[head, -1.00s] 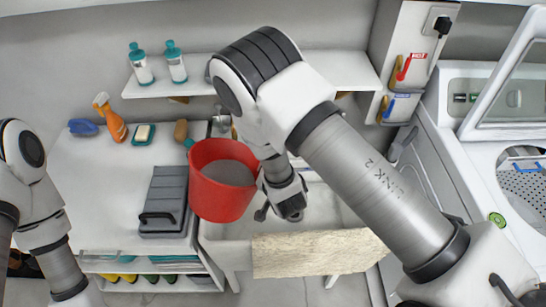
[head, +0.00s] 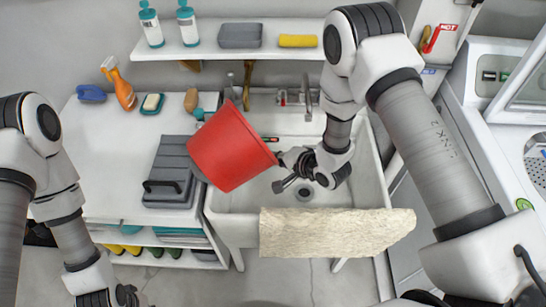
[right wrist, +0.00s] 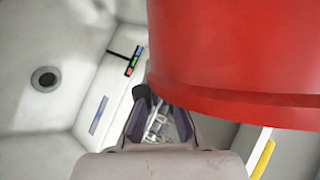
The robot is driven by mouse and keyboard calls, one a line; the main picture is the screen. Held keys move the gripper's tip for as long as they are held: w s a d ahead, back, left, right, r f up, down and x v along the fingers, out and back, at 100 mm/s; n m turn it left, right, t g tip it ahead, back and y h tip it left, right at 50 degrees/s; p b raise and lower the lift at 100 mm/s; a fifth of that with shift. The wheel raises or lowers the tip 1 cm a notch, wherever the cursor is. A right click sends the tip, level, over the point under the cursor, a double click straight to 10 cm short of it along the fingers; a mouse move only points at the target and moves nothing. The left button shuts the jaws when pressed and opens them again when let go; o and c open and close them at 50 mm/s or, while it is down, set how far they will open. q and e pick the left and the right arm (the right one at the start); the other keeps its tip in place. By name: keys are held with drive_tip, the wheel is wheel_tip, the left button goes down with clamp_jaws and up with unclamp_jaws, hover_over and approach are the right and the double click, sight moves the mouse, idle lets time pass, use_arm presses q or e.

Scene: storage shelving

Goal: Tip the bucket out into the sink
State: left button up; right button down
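The red bucket (head: 230,147) hangs in the air over the left part of the white sink (head: 375,187). It is strongly tilted, with its rim side toward the right and its base toward the lower left. Its inside is hidden from the head camera. My right gripper (head: 286,170) is at the rim on the bucket's right side and appears shut on it. The right wrist view shows the bucket's wall and rim (right wrist: 240,104) close beside the fingers (right wrist: 162,112). My left gripper (head: 127,295) is only partly in view at the bottom, away from the bucket.
The sink drain (head: 304,193) is visible below the right gripper, and the faucet (head: 308,98) stands behind. A pale rough slab (head: 335,232) spans the sink's front. A grey case (head: 167,175) lies on the counter left of the bucket. A shelf (head: 225,50) runs above.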

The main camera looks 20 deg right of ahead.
drive_tip(key=f+m+y+b, duration=0.1)
drive_tip(key=m+y+b, duration=0.1)
drive_tip(key=d+f+m+y+b, duration=0.1)
drive_tip(key=y+b, duration=0.1)
drive_tip(key=b, duration=0.1)
drive_tip(key=d+f+m+y+b, duration=0.1)
drive_tip(key=m+y+b, duration=0.1)
drive_tip(key=b, duration=0.1)
drive_tip(key=shift+w+d+f+m+t, duration=0.1)
drive_tip(key=shift+w+f+m+t, duration=0.2)
drive_tip(key=shift+f, duration=0.05)
idle(1.6)
